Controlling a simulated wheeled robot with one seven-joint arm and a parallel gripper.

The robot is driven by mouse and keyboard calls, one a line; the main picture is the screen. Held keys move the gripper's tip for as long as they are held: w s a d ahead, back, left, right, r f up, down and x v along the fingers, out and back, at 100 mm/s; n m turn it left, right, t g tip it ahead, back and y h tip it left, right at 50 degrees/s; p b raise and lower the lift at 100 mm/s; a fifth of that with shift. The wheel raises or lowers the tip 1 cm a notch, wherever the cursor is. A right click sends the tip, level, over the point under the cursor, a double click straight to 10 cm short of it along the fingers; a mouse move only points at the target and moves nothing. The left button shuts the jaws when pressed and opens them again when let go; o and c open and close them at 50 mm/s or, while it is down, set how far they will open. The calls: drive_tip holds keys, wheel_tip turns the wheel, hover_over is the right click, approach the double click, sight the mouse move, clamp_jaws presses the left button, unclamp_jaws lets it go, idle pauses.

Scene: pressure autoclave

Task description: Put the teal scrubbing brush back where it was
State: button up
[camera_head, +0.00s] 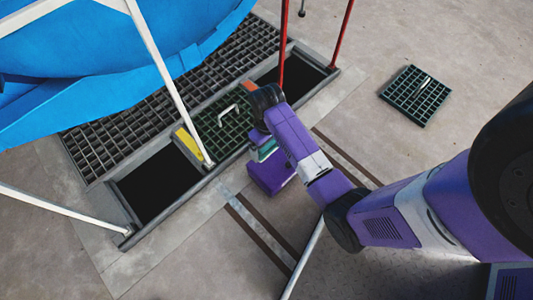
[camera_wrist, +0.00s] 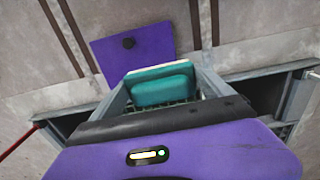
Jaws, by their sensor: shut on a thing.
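The teal scrubbing brush (camera_wrist: 165,90) sits between the two grey fingers of my gripper (camera_wrist: 163,92), and they are shut on it. A pale strip runs along the brush's far edge. In the head view a small part of the teal brush (camera_head: 267,151) shows below my forearm, beside the floor channel. My gripper (camera_head: 262,143) is mostly hidden there by my arm. Grating shows behind the brush in the wrist view. I cannot tell the brush's exact height above the floor.
A purple block (camera_head: 270,175) shows just below the brush. The floor channel has dark open gaps (camera_head: 158,185) and a green grating panel (camera_head: 222,124) with a handle. A loose grating panel (camera_head: 415,95) lies on clear floor. Red poles (camera_head: 340,35) and white struts (camera_head: 165,75) stand near.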

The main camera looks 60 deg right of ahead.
sight(267, 170)
wheel_tip(267, 170, down, 17)
drive_tip(key=b, duration=0.8)
drive_tip(key=shift+f, duration=0.2)
drive_tip(key=o, duration=1)
drive_tip(key=shift+o, duration=0.2)
drive_tip(key=shift+r, duration=0.1)
